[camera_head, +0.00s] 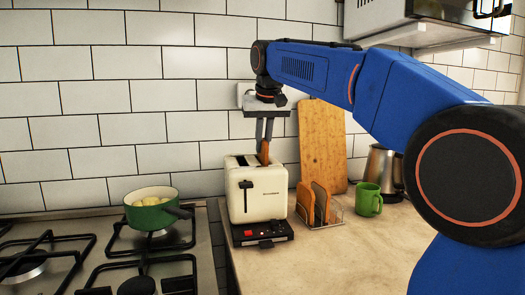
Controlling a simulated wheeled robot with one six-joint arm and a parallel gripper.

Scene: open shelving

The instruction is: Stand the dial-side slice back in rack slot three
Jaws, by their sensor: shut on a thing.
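A cream toaster (258,190) stands on a dark base at the left end of the counter. My gripper (264,146) points down above the toaster's right-hand side. It is shut on a brown slice (264,153), whose lower part is at or in the toaster's top; I cannot tell how deep it sits. A wire rack (334,211) stands just right of the toaster. Brown slices (320,200) stand upright in its left and middle part, and its right end looks empty. I cannot clearly make out a dial or the separate rack slots.
A green mug (368,200) and a metal kettle (384,172) stand right of the rack. A wooden board (322,145) leans on the wall behind. A green pot (151,208) sits on the hob at the left. The front of the counter (330,262) is clear.

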